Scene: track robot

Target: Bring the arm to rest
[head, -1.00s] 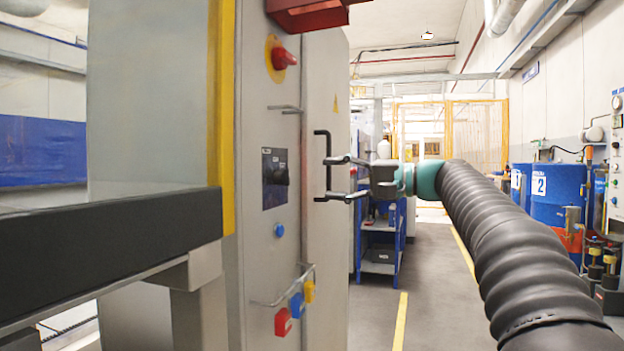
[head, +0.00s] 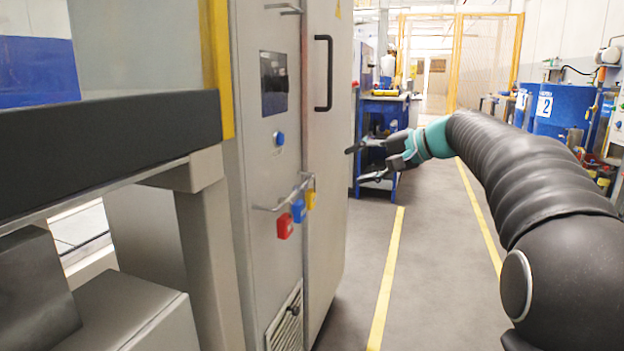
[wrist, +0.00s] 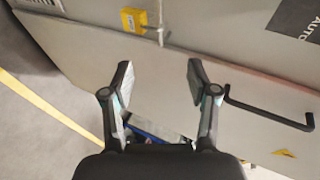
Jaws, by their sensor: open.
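My gripper (head: 357,163) is open and empty, at the end of my outstretched dark arm, to the right of a grey cabinet (head: 330,190). In the head view it shows below and to the right of the cabinet's black door handle (head: 329,73), apart from it. In the wrist view my gripper (wrist: 160,75) has its two fingers spread, with nothing between them. The handle (wrist: 268,108) lies to the right of the fingers there, clear of them.
Red, blue and yellow padlocks (head: 298,210) hang on a rail on the cabinet. A blue cart (head: 380,135) stands beyond my gripper. Blue drums (head: 560,108) stand at the right. The floor (head: 430,270) with yellow lines is free between them.

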